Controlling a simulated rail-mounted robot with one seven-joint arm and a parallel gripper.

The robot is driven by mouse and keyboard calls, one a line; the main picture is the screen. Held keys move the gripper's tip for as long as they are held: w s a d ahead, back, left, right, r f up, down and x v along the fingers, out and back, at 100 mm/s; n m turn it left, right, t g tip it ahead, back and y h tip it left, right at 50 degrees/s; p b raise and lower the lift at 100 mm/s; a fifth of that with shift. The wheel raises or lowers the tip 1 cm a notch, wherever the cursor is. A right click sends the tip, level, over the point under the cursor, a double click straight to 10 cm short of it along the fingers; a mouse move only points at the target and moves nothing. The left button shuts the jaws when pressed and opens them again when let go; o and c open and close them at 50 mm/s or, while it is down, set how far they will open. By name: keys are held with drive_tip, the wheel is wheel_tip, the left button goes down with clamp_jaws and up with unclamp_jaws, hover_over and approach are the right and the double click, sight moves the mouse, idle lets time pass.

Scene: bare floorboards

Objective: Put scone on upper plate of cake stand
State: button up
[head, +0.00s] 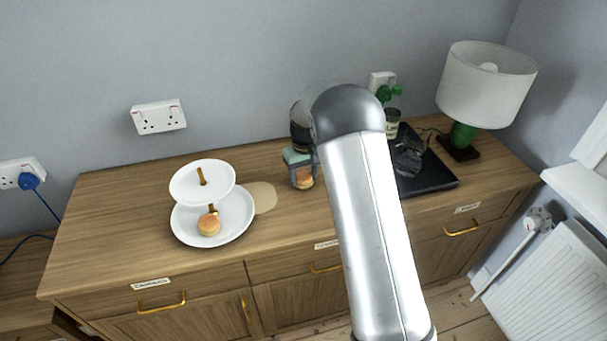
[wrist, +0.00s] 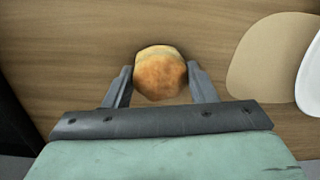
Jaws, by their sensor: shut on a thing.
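The cake stand has a small white upper plate (head: 188,184), empty around a gold post, above a larger lower plate (head: 240,226). One scone (head: 209,225) sits on the lower plate. My gripper (head: 303,184) is over the sideboard to the right of the stand, shut on a second scone (head: 304,177). In the wrist view my gripper (wrist: 161,84) has one finger on each side of this golden-brown scone (wrist: 161,74). Whether it touches the wood is hard to tell. In the wrist view the edge of a white plate (wrist: 312,80) shows at the right.
A beige round mat (head: 265,197) lies between the stand and my gripper. A black tray (head: 430,177), a small plant (head: 391,95) and a white-shaded lamp (head: 487,83) stand to the right. The sideboard's left end (head: 110,212) is clear.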

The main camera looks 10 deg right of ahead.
sight(304, 174)
drive_tip(key=shift+f, duration=0.1)
drive_tip(key=shift+f, duration=0.15)
drive_tip(key=o, duration=1)
drive_tip(key=shift+c, duration=0.2)
wheel_tip(304, 174, up, 12)
drive_tip(key=s+r+m, duration=0.1)
drive_tip(key=s+r, duration=0.1)
drive_tip(key=s, duration=1.1)
drive_tip(key=s+d+r, duration=0.1)
drive_tip(key=s+r, duration=0.1)
drive_tip(key=s, duration=1.1)
drive_tip(key=shift+s+d+r+m+b, duration=0.15)
drive_tip(key=shift+s+r+m+b, duration=0.2)
drive_tip(key=shift+m, duration=0.05)
drive_tip(key=shift+o, duration=0.5)
drive_tip(key=s+f, duration=0.4)
drive_tip(key=s, duration=0.7)
drive_tip(key=shift+s+d+m, duration=0.2)
drive_tip(key=shift+s+m, duration=0.2)
